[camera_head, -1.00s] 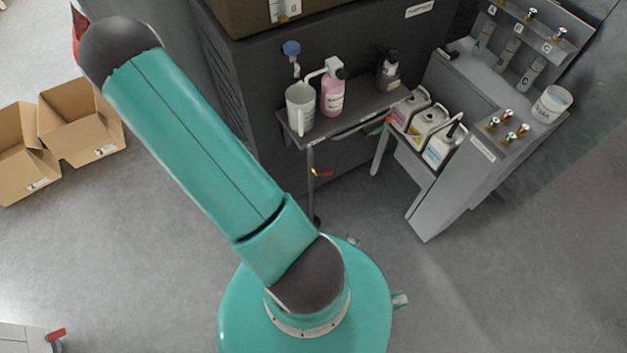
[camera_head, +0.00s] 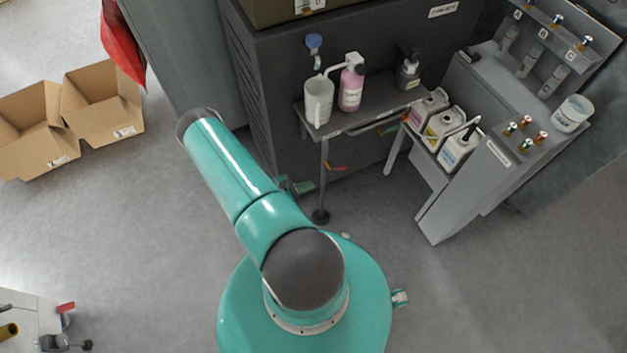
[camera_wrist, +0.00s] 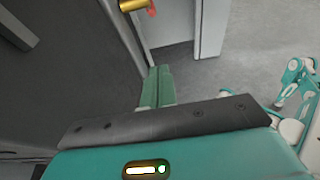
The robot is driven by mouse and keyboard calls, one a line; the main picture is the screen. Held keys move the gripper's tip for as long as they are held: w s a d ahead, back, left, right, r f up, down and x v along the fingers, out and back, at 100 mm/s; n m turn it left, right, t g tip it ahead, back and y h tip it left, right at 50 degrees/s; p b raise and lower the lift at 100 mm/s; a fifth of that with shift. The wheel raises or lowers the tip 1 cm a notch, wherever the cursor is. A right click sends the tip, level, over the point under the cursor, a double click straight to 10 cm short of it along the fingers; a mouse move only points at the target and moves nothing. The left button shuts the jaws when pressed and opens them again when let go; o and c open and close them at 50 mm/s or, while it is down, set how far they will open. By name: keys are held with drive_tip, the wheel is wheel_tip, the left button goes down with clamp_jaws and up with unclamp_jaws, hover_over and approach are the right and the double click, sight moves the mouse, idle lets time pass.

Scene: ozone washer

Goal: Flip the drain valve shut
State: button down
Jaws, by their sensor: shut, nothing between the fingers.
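A brass valve body (camera_wrist: 133,4) with a red handle (camera_wrist: 152,9) shows at the top edge of the wrist view, partly cut off; it looks like the drain valve. In the head view a small red and yellow handle (camera_head: 336,167) sits low on the dark machine, under the shelf. Its exact position is too small to tell. My gripper (camera_wrist: 158,72) shows as green fingers, shut and empty, below the brass valve and apart from it in the picture. In the head view my gripper (camera_head: 303,187) peeks out past my arm, left of the shelf leg and near the handle.
The grey shelf (camera_head: 385,108) bears a white jug (camera_head: 318,103) and a pink bottle (camera_head: 351,87); its leg (camera_head: 323,180) stands close to my gripper. Several jugs sit in the grey stand (camera_head: 440,205) at right. Cardboard boxes (camera_head: 100,95) lie at left.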

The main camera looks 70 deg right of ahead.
sight(338, 170)
drive_tip(key=s+d, duration=0.7)
drive_tip(key=shift+d+r, duration=0.4)
drive_tip(key=shift+s+d+g+h, duration=0.1)
drive_tip(key=shift+d+g+h, duration=0.1)
drive_tip(key=shift+g+h, duration=0.35)
drive_tip(key=shift+s+d+r, duration=0.15)
drive_tip(key=shift+d+r, duration=0.05)
drive_tip(key=shift+d, duration=0.05)
idle(0.3)
drive_tip(key=shift+s+d+r, duration=0.15)
drive_tip(key=shift+s+d, duration=0.05)
drive_tip(key=shift+s, duration=0.05)
drive_tip(key=shift+s+d+r, duration=0.1)
drive_tip(key=shift+s+r, duration=0.05)
idle(1.8)
